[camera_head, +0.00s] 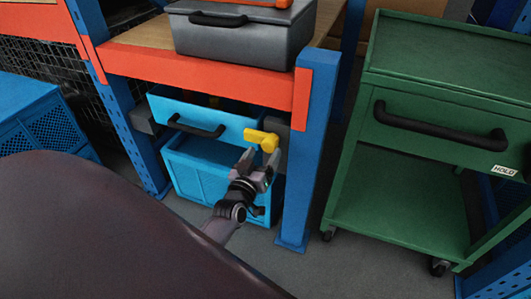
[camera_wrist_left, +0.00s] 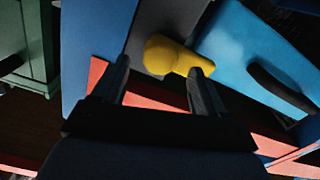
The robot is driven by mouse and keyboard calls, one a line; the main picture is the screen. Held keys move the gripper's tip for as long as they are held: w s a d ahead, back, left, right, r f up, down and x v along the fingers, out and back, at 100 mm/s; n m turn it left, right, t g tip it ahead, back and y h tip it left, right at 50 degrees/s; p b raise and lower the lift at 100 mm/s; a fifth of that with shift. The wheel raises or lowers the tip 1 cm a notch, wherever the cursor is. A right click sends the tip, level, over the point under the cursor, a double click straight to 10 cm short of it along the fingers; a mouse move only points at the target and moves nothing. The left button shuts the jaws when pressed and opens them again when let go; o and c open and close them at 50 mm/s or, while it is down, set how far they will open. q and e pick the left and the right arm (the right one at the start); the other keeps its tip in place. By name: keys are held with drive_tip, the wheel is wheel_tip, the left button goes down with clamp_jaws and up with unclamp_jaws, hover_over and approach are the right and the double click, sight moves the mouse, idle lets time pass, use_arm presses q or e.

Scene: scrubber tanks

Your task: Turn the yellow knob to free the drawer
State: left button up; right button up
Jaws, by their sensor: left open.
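The yellow knob (camera_head: 262,139) sits at the right end of the blue drawer (camera_head: 208,119), beside a dark grey block. The drawer has a black bar handle (camera_head: 196,128) and hangs under the orange shelf beam. My left gripper (camera_head: 258,165) is just below the knob in the head view. In the left wrist view the knob (camera_wrist_left: 177,56) lies ahead, across the space between the fingertips of my open left gripper (camera_wrist_left: 160,70). I cannot tell whether a finger touches it. My right gripper is not in view.
A grey case (camera_head: 240,35) stands on the shelf above. A blue crate (camera_head: 205,180) is below the drawer. The blue rack post (camera_head: 307,150) stands close right of the knob. A green cart (camera_head: 440,110) is farther right.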

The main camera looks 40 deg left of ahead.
sight(268, 142)
use_arm(q)
drive_tip(key=shift+x, duration=1)
drive_tip(key=shift+w+a, duration=0.1)
drive_tip(key=shift+w, duration=0.25)
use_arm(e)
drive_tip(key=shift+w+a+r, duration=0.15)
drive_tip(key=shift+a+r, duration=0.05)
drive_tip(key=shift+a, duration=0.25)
use_arm(q)
clamp_jaws()
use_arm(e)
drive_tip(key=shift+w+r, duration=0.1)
